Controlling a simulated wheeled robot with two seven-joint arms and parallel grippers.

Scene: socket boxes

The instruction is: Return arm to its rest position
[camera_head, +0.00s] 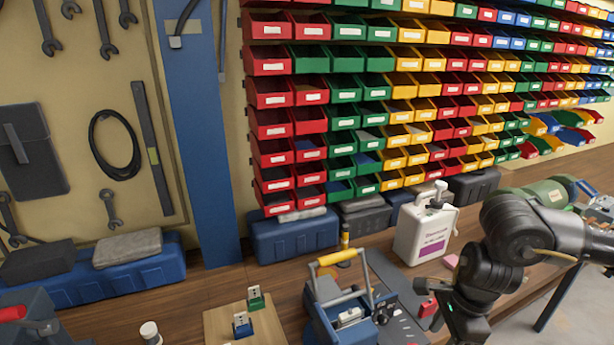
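My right arm comes in from the right side. Its dark wrist and gripper (462,308) hang over the bench at the lower right, pointing down. The fingertips cannot be made out, so I cannot tell whether it is open or shut. A small red object (428,307) is close to its left side; whether they touch is unclear. My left arm and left gripper are not in view. A small green socket box (256,299) and a small blue socket box (242,326) stand on a light wooden board (215,322), well to the left of my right gripper.
A white jug (425,232) stands behind my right wrist. Blue cases (292,236) line the wall below racks of coloured bins (345,115). Bench around the wooden board is partly clear.

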